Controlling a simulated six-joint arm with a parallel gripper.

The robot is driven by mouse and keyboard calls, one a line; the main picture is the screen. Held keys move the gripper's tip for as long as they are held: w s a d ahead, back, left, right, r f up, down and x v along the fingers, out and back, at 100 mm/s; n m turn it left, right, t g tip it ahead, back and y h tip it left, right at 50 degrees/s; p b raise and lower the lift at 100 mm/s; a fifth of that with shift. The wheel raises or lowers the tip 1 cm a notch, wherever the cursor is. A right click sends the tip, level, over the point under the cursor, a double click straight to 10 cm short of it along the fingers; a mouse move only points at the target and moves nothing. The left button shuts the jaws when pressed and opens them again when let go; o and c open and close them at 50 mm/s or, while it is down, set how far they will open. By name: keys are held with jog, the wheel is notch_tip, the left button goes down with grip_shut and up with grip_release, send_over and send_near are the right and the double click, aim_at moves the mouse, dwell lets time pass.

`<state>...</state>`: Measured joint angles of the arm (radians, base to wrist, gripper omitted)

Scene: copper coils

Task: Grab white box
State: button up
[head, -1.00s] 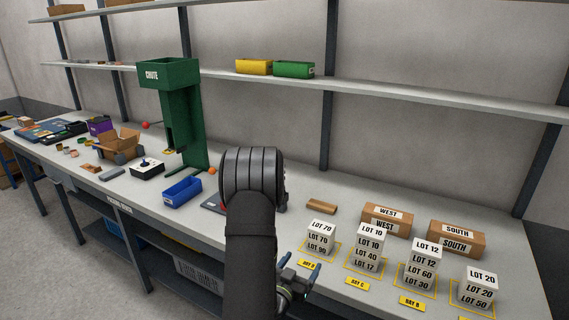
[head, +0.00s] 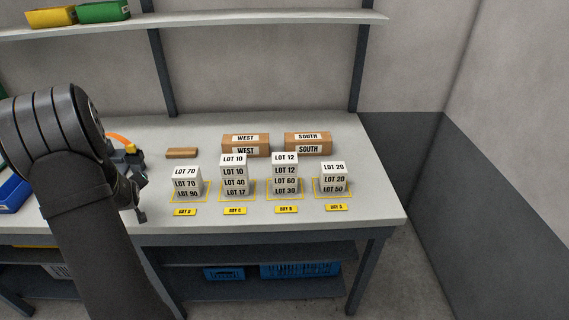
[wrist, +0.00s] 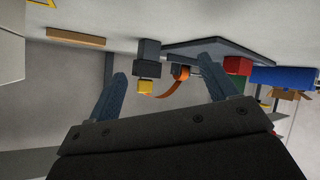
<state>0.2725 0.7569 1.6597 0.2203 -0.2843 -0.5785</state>
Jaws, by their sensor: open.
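Several stacks of white boxes stand in yellow-outlined bays on the bench in the head view. From left to right are the LOT 70 stack (head: 186,182), the LOT 10 stack (head: 233,175), the LOT 12 stack (head: 285,172) and the LOT 20 stack (head: 333,178). My gripper's dark tip (head: 140,214) shows beside my arm, left of the stacks and apart from them; the rest is hidden behind the arm. In the wrist view my gripper (wrist: 167,80) has its blue fingers wide apart with nothing between them. A pale block at that view's left edge may be a white box.
Cardboard boxes labelled WEST (head: 245,146) and SOUTH (head: 307,143) stand behind the stacks. A wooden block (head: 181,153) lies behind the left stack. A dark fixture with an orange strap (head: 122,140) stands near my arm. The bench's right end (head: 385,200) is bare.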

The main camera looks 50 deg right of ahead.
jog(key=w+d+r+n+g, duration=0.1)
jog(key=d+r+n+g, duration=0.15)
jog(key=d, duration=0.25)
notch_tip(320, 180, up, 18)
jog(key=n+g, duration=0.6)
jog(key=g, duration=0.6)
send_over(284, 157)
jog(key=w+a, duration=0.4)
jog(key=a, duration=0.1)
jog(key=shift+m+y, duration=0.25)
jog(key=shift+y, duration=0.15)
jog(key=x, duration=1.6)
jog(key=shift+w+d+f, duration=0.15)
jog(key=shift+d+f, duration=0.2)
jog(key=c, duration=1.1)
jog(key=shift+c, duration=0.3)
jog(key=shift+r, duration=0.1)
